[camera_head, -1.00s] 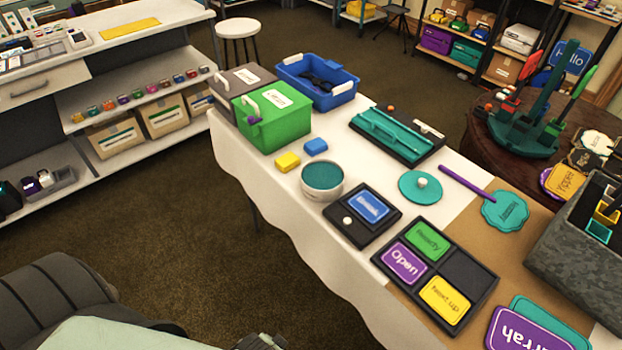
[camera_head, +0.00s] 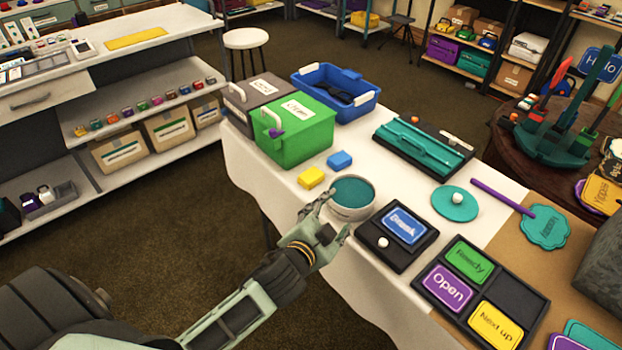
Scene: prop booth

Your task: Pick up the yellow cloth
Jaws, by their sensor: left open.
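The yellow cloth (camera_head: 311,177) looks like a small, thick folded block. It lies on the white-covered table, left of a blue block of similar size (camera_head: 340,160). My left gripper (camera_head: 333,214) is open and empty at the table's front edge, below and slightly right of the yellow cloth in the picture. It is apart from the cloth and overlaps the near side of a round tub with a teal top (camera_head: 352,192). I cannot tell whether it touches the tub. My right gripper is out of view.
A green box (camera_head: 300,140) and a blue bin (camera_head: 345,108) stand behind the cloth. A black tray with a blue sign (camera_head: 396,262) lies right of the tub. The white tablecloth (camera_head: 265,178) is bare left of the cloth. A yellow mat (camera_head: 136,38) lies on the far counter.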

